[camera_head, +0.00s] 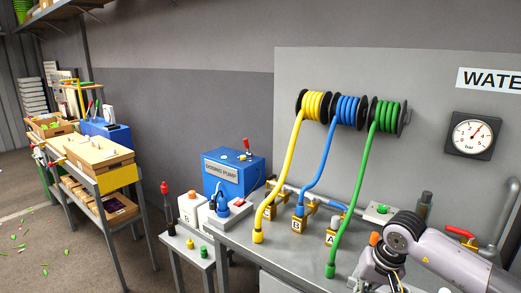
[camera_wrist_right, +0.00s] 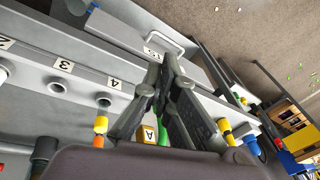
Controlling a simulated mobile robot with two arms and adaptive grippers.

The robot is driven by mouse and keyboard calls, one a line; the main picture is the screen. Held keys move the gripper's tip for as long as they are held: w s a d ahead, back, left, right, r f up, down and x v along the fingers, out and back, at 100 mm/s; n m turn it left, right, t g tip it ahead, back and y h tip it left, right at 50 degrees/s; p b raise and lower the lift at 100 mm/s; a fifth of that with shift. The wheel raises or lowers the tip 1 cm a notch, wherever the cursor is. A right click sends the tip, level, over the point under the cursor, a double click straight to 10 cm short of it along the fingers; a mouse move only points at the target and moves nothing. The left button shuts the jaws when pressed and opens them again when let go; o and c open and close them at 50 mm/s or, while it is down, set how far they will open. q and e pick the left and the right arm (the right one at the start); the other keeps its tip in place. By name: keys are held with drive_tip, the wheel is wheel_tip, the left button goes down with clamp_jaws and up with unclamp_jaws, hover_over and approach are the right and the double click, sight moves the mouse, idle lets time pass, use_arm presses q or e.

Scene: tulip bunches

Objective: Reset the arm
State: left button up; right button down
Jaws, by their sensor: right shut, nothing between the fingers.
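My right arm (camera_head: 435,250) comes in from the lower right of the head view, over the right part of the grey bench (camera_head: 300,262). Its gripper end is low in that view, to the right of the green hose (camera_head: 352,190), and partly cut off by the bottom edge. In the right wrist view my right gripper (camera_wrist_right: 161,82) has its two dark fingers closed together, with nothing held between them. My left arm and gripper are not in view.
Yellow (camera_head: 283,175) and blue (camera_head: 322,160) hoses hang from wall reels beside the green one. A blue dosing pump (camera_head: 233,173) stands left. A gauge (camera_head: 472,135) and a red-handled valve (camera_head: 461,232) are near my arm. Numbered ports (camera_wrist_right: 104,101) line the bench front.

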drive_tip(key=w+a+f+m+t+y, duration=0.1)
drive_tip(key=a+f+m+y, duration=0.45)
drive_tip(key=a+m, duration=0.35)
drive_tip(key=w+a+f+m+t+y, duration=0.1)
drive_tip(key=a+f+m+y, duration=0.5)
drive_tip(key=m, duration=0.5)
drive_tip(key=d+f+m+t+h, duration=0.2)
drive_tip(key=d+f+m+t, duration=0.15)
drive_tip(key=f+m, duration=0.5)
drive_tip(key=d+f+m+t+h, duration=0.35)
drive_tip(key=f+m, duration=0.25)
drive_tip(key=m, duration=0.6)
drive_tip(key=s+d+f+m+g+h, duration=0.2)
drive_tip(key=s+d+f+m+h, duration=0.15)
drive_tip(key=s+f+m, duration=0.6)
drive_tip(key=s+d+f+m+g+h, duration=0.3)
drive_tip(key=s+f+m, duration=0.4)
drive_tip(key=s+f, duration=0.6)
drive_tip(key=s+f+m+g, duration=0.2)
drive_tip(key=s+f+m, duration=0.2)
drive_tip(key=s, duration=0.9)
drive_tip(key=s+f+m+g+h, duration=0.1)
drive_tip(key=s+f+m+g, duration=0.2)
drive_tip(key=s, duration=1.1)
drive_tip(key=f+m, duration=0.1)
drive_tip(key=m, duration=0.1)
drive_tip(key=shift+s+d+m, duration=0.25)
drive_tip(key=shift+d+m, duration=0.05)
drive_tip(key=shift+d, duration=0.1)
